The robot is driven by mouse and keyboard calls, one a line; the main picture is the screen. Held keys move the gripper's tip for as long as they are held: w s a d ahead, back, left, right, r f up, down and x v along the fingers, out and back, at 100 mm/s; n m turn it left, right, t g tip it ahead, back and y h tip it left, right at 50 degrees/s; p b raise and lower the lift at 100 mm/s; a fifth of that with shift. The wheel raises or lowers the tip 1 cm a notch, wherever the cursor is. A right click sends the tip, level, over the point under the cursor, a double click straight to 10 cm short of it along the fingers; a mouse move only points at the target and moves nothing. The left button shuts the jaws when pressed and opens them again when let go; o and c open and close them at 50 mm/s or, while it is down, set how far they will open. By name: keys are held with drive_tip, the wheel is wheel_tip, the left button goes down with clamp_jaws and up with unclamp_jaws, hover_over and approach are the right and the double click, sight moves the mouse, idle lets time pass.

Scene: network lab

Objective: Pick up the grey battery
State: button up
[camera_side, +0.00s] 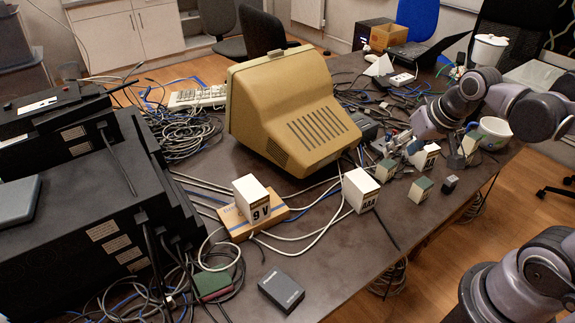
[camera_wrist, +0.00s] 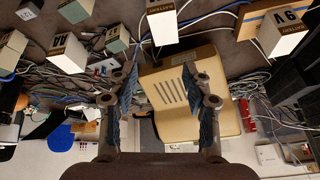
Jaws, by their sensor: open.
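My gripper (camera_side: 398,143) is open and empty above the right part of the table, behind a group of small battery boxes. In the wrist view its two fingers (camera_wrist: 160,85) stand apart, with the beige monitor beyond them. A grey-green box (camera_side: 420,190) stands near the table's right edge, and another grey-green box (camera_side: 386,170) stands close below my gripper. A small dark grey box (camera_side: 449,184) is at the right, and a larger dark grey box (camera_side: 281,290) lies at the front. I cannot tell which one is the grey battery.
The beige monitor (camera_side: 292,112) stands left of my gripper. White labelled boxes marked AAA (camera_side: 360,189) and 9V (camera_side: 251,198) are in front of it. A white mug (camera_side: 494,132) stands at right. Loose cables cross the table; its front right part is fairly clear.

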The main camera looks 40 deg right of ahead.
drive_tip(key=w+d+f+m+g, duration=0.1)
drive_tip(key=d+f+m+g, duration=0.25)
drive_tip(key=d+m, duration=0.75)
drive_tip(key=m+g+y, duration=0.1)
drive_tip(key=m+g, duration=0.1)
drive_tip(key=m, duration=0.2)
hover_over(453, 178)
drive_tip(key=f, duration=0.8)
drive_tip(key=shift+w+d+f, duration=0.1)
drive_tip(key=shift+w+d, duration=0.05)
drive_tip(key=shift+w, duration=0.05)
wheel_tip(453, 178, down, 5)
drive_tip(key=shift+r, duration=0.1)
drive_tip(key=shift+s+a+f, duration=0.15)
drive_tip(key=shift+f, duration=1.35)
drive_tip(key=shift+s+a+f, duration=0.1)
drive_tip(key=shift+f, duration=1.4)
clamp_jaws()
